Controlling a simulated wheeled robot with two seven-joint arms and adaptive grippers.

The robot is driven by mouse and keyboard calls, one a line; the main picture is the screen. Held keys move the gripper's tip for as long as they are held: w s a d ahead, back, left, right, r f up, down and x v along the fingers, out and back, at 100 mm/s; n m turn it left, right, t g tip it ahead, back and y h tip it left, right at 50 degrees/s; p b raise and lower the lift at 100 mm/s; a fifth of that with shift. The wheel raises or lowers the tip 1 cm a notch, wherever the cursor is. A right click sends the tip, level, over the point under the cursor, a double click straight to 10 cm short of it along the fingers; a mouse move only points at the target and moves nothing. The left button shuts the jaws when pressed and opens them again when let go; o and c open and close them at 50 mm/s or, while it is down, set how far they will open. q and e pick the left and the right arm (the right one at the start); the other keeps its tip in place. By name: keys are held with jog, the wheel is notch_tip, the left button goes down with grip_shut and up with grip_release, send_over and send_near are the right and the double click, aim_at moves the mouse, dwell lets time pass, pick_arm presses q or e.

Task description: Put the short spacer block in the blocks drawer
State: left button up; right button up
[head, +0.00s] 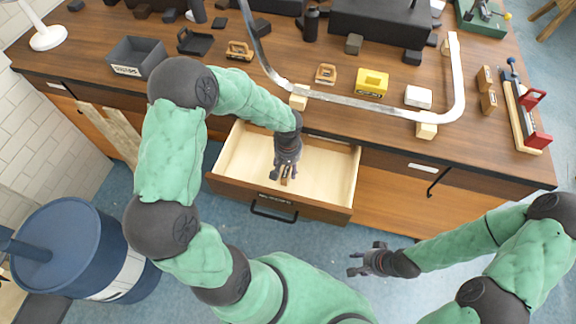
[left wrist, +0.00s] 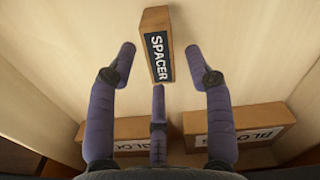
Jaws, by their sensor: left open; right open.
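The short spacer block (left wrist: 157,45), tan wood with a dark SPACER label, lies on the pale floor of the open blocks drawer (head: 328,180) in the left wrist view. My left gripper (head: 285,176) reaches down into the drawer. Its fingers (left wrist: 163,62) are open, with the spacer just beyond and between the tips, apart from them. In the head view the gripper mostly hides the spacer. My right gripper (head: 368,262) is open and empty, in front of the cabinet above the floor.
Two labelled wooden blocks, one on the left (left wrist: 115,130) and one on the right (left wrist: 240,125), lie in the drawer near its wall. A curved metal strip (head: 350,100) stands on the wooden worktop (head: 215,75) above. A blue barrel (head: 70,245) stands at left.

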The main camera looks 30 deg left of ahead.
aim_at(288, 168)
pick_arm(q)
notch_tip(288, 168, up, 12)
jog(key=p, duration=0.3)
jog(key=shift+r+p, duration=0.15)
jog(key=shift+p, duration=0.2)
